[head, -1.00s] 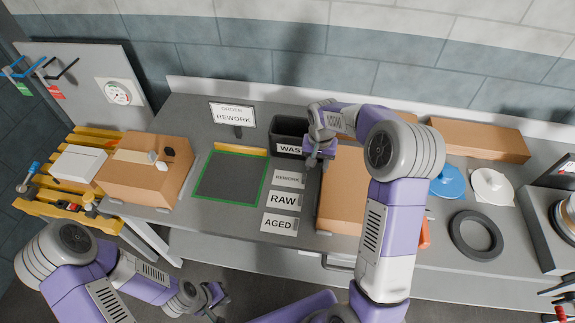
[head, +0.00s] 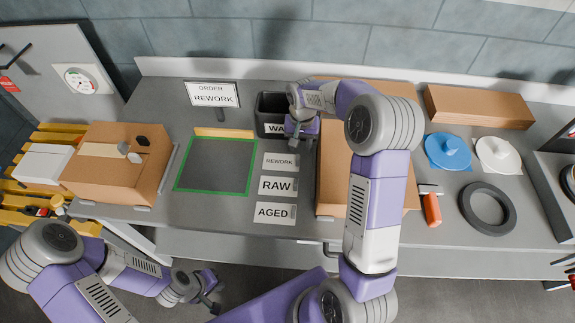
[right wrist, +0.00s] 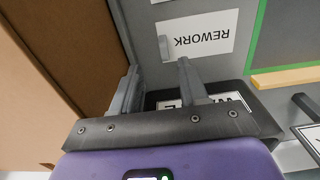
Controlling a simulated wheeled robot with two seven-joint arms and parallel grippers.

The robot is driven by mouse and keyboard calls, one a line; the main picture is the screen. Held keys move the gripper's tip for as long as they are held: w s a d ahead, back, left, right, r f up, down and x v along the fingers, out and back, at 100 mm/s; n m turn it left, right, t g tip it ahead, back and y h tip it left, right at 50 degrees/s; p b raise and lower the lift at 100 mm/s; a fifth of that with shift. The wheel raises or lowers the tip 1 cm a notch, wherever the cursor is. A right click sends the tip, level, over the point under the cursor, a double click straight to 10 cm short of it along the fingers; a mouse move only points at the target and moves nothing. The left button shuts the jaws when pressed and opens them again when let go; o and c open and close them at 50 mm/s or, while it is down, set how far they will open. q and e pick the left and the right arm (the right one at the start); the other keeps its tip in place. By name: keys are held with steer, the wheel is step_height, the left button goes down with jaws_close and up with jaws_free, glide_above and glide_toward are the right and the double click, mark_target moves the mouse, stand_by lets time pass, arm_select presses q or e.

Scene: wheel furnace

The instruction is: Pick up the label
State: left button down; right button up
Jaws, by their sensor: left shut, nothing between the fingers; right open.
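Three white labels lie in a column on the grey bench: REWORK (head: 280,161), RAW (head: 278,186) and AGED (head: 274,213). A sign reading ORDER REWORK (head: 213,95) stands behind them. My right gripper (head: 297,141) is open beside the dark WASTE bin (head: 270,103), just behind and right of the REWORK label. In the right wrist view its empty fingers (right wrist: 160,82) point towards the REWORK label (right wrist: 200,40), which lies beyond the tips, apart from them. My left gripper (head: 214,294) is shut and empty in front of the bench.
A green-framed dark mat (head: 215,165) lies left of the labels. A large cardboard box (head: 333,180) stands close to the right gripper. Another box (head: 120,160) is at left. Blue (head: 448,150) and white (head: 497,153) discs and a black ring (head: 487,208) lie at right.

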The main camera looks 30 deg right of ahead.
mark_target(298, 157)
steer(key=f, duration=0.2)
steer(key=f+b, duration=0.1)
steer(key=f, duration=0.2)
steer(key=f+b, duration=0.1)
steer(key=f, duration=0.1)
steer(key=shift+w+a+f, duration=0.2)
steer(key=shift+w+f, duration=0.05)
steer(key=shift+f, duration=0.1)
steer(key=shift+r, duration=0.1)
jaws_close()
